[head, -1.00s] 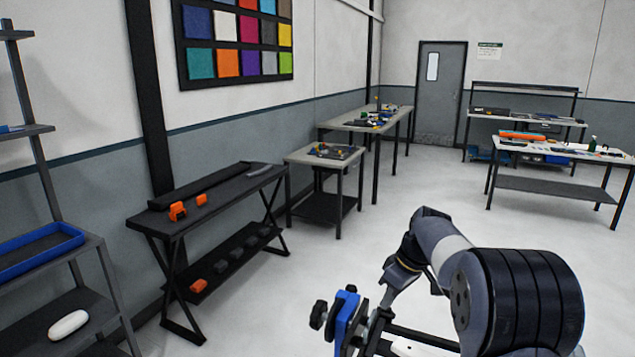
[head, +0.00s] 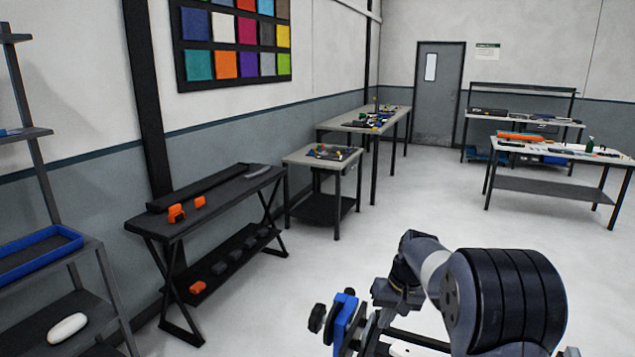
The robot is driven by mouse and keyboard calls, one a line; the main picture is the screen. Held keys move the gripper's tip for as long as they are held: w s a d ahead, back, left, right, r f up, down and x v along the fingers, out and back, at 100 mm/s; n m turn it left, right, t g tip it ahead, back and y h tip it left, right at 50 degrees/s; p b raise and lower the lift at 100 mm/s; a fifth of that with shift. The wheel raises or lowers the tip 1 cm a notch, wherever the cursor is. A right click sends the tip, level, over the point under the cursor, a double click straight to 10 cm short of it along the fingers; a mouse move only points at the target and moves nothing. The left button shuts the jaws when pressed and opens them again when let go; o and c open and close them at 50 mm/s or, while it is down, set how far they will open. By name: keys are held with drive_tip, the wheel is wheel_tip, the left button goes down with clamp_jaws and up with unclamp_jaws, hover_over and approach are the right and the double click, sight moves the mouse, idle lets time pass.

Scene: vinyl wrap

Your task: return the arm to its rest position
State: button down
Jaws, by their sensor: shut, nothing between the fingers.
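My arm (head: 505,300) is at the lower right of the head view, folded, with its thick black-ringed joint nearest the camera. A paler link runs from that joint up and left to a dark bend. From there the dark end of the arm points down. My gripper (head: 391,297) is at this end, small and dark, shut with nothing held. Its fingertips are hard to make out against the dark parts below. It is close in front of my body and apart from the tables.
A dark bench (head: 205,203) with orange items stands at the left, beside a shelf rack with a blue tray (head: 40,250). A small table (head: 322,160) and longer worktables stand farther back. The floor (head: 300,285) between the bench and my arm is clear.

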drive_tip(key=shift+s+a+f+m+h, duration=0.15)
drive_tip(key=shift+f+m, duration=0.25)
drive_tip(key=shift+m, duration=0.4)
drive_tip(key=shift+s+d+f+m+h, duration=0.15)
drive_tip(key=shift+f+m, duration=0.2)
drive_tip(key=shift+m, duration=0.45)
drive_tip(key=shift+s+a+f+m, duration=0.15)
drive_tip(key=shift+f+m, duration=0.25)
drive_tip(key=shift+m, duration=0.4)
